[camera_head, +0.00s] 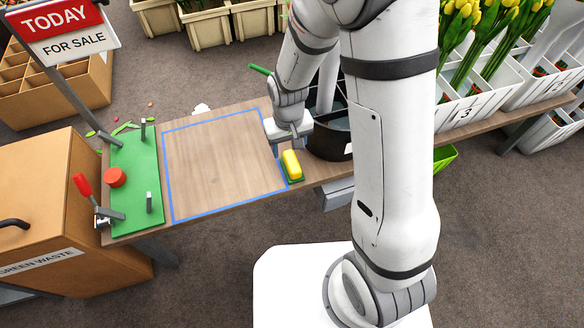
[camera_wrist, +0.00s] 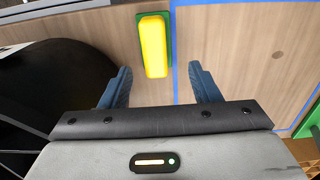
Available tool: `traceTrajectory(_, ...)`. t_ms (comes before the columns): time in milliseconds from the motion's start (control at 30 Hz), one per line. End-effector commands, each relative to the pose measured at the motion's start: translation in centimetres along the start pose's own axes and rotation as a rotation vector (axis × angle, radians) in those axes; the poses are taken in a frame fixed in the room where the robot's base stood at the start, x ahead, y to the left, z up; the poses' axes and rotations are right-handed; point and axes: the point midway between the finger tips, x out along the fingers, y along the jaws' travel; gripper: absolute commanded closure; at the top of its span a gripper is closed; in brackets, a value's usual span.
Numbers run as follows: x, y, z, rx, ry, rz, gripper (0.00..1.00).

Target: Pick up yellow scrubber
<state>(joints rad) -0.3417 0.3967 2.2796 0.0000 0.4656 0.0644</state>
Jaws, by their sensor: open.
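The yellow scrubber (camera_head: 291,163) with a green edge lies on the wooden table, just right of the blue-outlined square. It also shows in the wrist view (camera_wrist: 154,47), ahead of my fingertips and roughly lined up with the gap between them. My gripper (camera_head: 294,133) is above the table, close to the scrubber on its far side. In the wrist view my gripper (camera_wrist: 161,84) is open, with its two blue fingers apart and nothing between them. The exact height above the table is hard to tell.
A dark bucket (camera_head: 331,139) stands right beside my gripper and fills the left of the wrist view. A green board (camera_head: 136,181) with a red knob is at the table's left end. The blue-outlined area (camera_head: 220,165) is clear. White flower crates (camera_head: 465,109) stand right.

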Motion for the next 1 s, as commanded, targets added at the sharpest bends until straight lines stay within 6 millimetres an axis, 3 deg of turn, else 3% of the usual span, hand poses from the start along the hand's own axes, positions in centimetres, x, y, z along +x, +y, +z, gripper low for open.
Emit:
traceTrajectory(100, 1.9, 0.0, 0.1, 0.0, -0.002, 0.0, 0.44)
traceTrajectory(367, 3.4, 0.2, 0.1, 0.0, -0.002, 0.0, 0.44)
traceTrajectory(633, 7.3, 0.7, 0.3, -0.002, -0.002, 0.0, 0.44)
traceTrajectory(900, 7.5, 0.7, 0.3, -0.002, 0.001, 0.0, 0.44)
traceTrajectory(1000, 7.5, 0.7, 0.3, -0.002, 0.001, 0.0, 0.52)
